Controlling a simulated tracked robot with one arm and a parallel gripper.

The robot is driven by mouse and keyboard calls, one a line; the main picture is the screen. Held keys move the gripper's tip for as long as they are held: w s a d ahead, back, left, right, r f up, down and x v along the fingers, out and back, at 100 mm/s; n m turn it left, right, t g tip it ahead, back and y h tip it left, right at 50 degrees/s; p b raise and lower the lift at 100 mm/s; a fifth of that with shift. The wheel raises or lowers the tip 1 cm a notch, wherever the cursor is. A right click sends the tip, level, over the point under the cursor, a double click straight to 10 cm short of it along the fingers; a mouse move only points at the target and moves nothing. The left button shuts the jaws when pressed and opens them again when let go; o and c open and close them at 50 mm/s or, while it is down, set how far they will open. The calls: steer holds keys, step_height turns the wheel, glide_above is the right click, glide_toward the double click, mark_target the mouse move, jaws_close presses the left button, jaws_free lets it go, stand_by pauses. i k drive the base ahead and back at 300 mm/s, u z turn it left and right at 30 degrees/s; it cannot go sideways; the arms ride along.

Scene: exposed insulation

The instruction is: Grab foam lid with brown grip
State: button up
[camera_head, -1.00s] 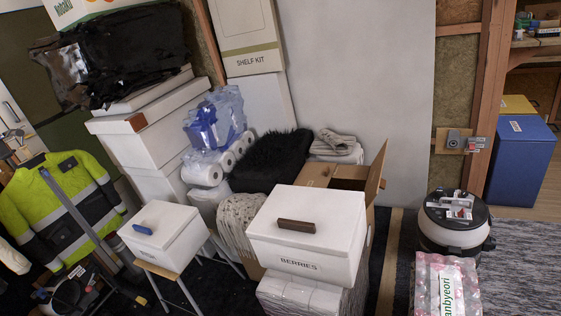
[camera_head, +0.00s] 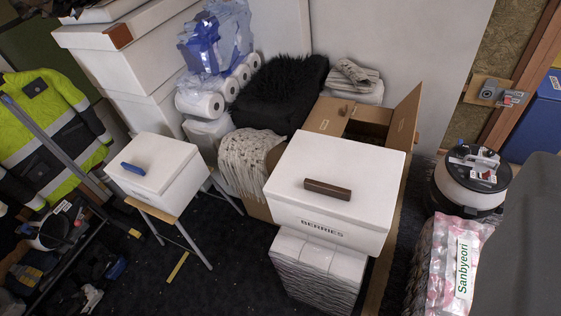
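A white foam box labelled BERRIES (camera_head: 322,232) stands right of the middle in the head camera view. Its flat white lid (camera_head: 365,165) is on top, with a brown grip (camera_head: 328,189) lying across the middle. The box sits on a wrapped stack of white packs (camera_head: 315,268). A smaller white box with a blue grip (camera_head: 155,165) stands to the left on a stool. My gripper's fingers cannot be made out in the view, so its place relative to the lid does not show.
An open cardboard box (camera_head: 345,118) stands behind the foam box. A black furry cushion (camera_head: 280,92) and paper rolls (camera_head: 202,103) are at the back. A round white-and-black machine (camera_head: 468,185) and a pink pack (camera_head: 452,260) stand to the right. Dark floor shows between the two white boxes.

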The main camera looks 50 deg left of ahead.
mark_target(356, 182)
steer(key=u, duration=1)
steer(key=i, duration=1)
steer(key=z, duration=0.05)
